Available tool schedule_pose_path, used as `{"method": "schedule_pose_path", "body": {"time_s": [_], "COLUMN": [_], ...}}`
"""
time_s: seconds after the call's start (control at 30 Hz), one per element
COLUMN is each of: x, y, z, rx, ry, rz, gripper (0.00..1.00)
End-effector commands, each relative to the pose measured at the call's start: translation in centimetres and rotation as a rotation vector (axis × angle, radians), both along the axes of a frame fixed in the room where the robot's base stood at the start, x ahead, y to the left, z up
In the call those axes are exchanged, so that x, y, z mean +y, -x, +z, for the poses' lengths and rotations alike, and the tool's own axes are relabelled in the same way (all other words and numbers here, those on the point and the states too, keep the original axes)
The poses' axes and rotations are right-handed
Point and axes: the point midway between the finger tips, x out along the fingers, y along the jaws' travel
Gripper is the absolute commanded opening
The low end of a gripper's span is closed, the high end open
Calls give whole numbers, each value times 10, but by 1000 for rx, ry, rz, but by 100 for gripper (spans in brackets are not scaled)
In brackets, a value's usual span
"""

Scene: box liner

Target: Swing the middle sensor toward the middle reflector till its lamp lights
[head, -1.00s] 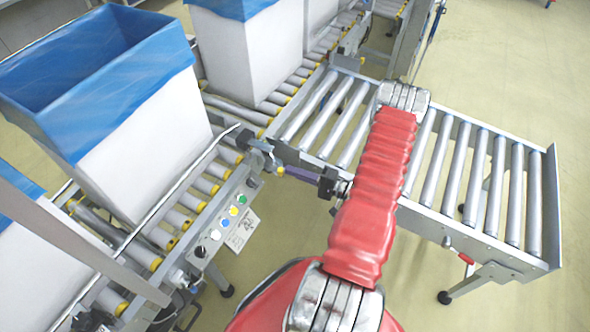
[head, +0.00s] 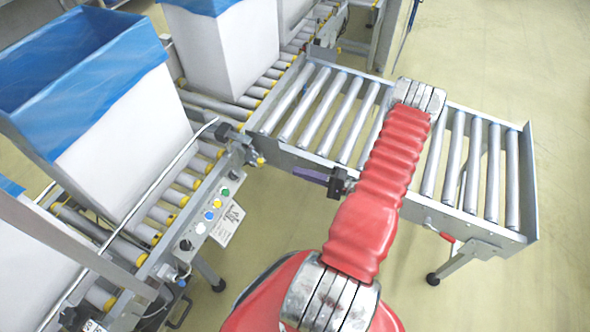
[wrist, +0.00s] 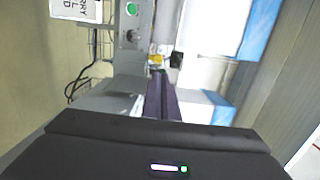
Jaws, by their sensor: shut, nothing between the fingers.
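A small dark device with a yellow end (head: 260,161), which seems to be the middle sensor, sits on a bracket at the conveyor's side rail. It shows small and yellow in the wrist view (wrist: 156,60). Whether its lamp is lit cannot be told. A black block (head: 223,131) stands beside the bracket; I cannot tell whether it is the reflector. My gripper (head: 297,172), with purple fingers, is shut and empty, to the right of the yellow end with a gap between. In the wrist view the shut fingers (wrist: 159,88) point toward the device.
White boxes with blue liners (head: 105,140) stand on the roller conveyor at left. A control panel (head: 208,217) with coloured buttons and a paper label (head: 228,224) is on its near side. An empty roller table (head: 335,110) runs behind my arm. Open floor lies in front.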

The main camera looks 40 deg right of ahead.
Motion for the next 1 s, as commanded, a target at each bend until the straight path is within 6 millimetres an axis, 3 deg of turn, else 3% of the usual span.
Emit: {"method": "schedule_pose_path", "body": {"time_s": [0.47,0.67,1.0], "x": [11,30,90], "y": [-9,-22,-43], "z": [6,35,103], "rx": [7,43,177], "ry": [3,20,93], "rz": [40,155,439], "gripper": [0,0,0]}}
